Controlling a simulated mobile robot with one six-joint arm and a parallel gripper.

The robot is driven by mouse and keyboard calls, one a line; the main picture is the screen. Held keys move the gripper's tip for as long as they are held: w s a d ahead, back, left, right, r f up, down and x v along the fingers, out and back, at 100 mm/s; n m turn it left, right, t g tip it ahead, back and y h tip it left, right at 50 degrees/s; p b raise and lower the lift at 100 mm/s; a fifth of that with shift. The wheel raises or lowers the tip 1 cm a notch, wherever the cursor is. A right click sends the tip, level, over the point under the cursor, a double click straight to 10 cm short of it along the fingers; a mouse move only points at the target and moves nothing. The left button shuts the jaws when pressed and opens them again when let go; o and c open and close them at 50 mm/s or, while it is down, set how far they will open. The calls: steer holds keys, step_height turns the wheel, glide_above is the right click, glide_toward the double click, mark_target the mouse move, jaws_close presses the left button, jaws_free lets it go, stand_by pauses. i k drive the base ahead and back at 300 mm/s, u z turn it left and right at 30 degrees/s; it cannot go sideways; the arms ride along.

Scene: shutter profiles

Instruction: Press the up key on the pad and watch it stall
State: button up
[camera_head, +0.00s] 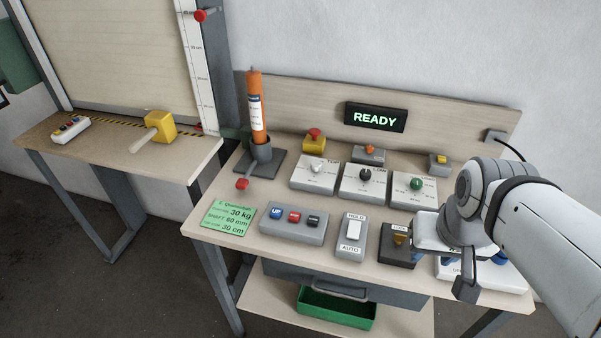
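The key pad is a grey block (293,226) near the front left of the workbench. It carries a blue key marked UP (276,213), a red key (295,217) and a dark key (314,220). My gripper (466,289) is at the right front of the bench, well right of the pad and apart from it. Its fingers are not clear enough to tell whether it is open or shut. The display (375,117) on the back panel reads READY in green. The shutter (115,45) stands at the upper left, beside a height scale (203,85).
A HOLD/AUTO rocker (351,236) sits right of the pad. Dial boxes (365,185) stand behind, and an orange cylinder (257,110) stands upright at the back left. A green card (228,217) lies left of the pad. A yellow mallet (158,127) lies under the shutter.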

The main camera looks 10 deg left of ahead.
mark_target(275, 212)
steer(key=u, duration=1.85)
steer(key=k, duration=1.4)
steer(key=z, duration=0.45)
steer(key=i, duration=1.5)
steer(key=z, duration=0.05)
